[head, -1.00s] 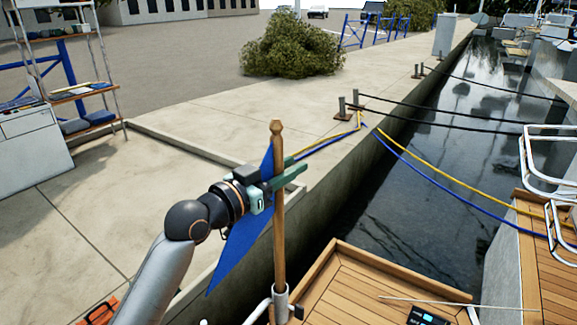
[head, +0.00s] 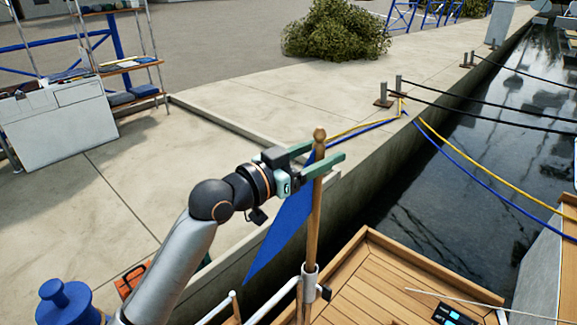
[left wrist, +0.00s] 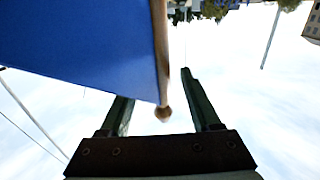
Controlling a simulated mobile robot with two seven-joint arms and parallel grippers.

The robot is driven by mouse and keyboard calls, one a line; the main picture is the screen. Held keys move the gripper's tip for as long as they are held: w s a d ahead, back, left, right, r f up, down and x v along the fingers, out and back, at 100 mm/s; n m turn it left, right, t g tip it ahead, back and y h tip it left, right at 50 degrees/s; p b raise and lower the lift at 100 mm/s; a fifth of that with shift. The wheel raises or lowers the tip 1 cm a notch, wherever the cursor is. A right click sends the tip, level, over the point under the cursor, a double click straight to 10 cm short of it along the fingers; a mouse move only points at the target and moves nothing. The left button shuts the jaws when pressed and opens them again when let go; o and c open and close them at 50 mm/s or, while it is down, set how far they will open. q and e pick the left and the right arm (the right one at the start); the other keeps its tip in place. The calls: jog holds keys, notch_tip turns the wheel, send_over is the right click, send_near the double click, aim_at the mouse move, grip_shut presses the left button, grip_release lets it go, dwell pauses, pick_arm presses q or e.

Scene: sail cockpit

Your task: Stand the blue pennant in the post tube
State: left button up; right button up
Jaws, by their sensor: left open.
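The blue pennant (head: 281,235) hangs from a wooden staff (head: 315,215) with a knob on top. The staff stands nearly upright, its lower part in the pale post tube (head: 309,283) at the deck edge. How deep its foot sits is hidden. My left gripper (head: 326,154) is open, its fingers on either side of the staff just below the knob. In the left wrist view the pennant (left wrist: 75,42) fills the upper left, and the staff's knob lies between the spread fingers (left wrist: 157,88). My right gripper is out of view.
A wooden deck (head: 385,285) lies right of the tube, with a small dark device (head: 452,315) on it. White rails flank the tube. Blue and yellow lines (head: 470,178) cross the water. The concrete quay (head: 190,200) behind my arm is mostly clear.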

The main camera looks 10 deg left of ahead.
pick_arm(q)
jog(key=v, duration=1)
jog(key=shift+b, duration=0.4)
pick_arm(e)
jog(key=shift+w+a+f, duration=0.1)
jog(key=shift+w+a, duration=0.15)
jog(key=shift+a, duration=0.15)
pick_arm(q)
jog(key=shift+w, duration=0.1)
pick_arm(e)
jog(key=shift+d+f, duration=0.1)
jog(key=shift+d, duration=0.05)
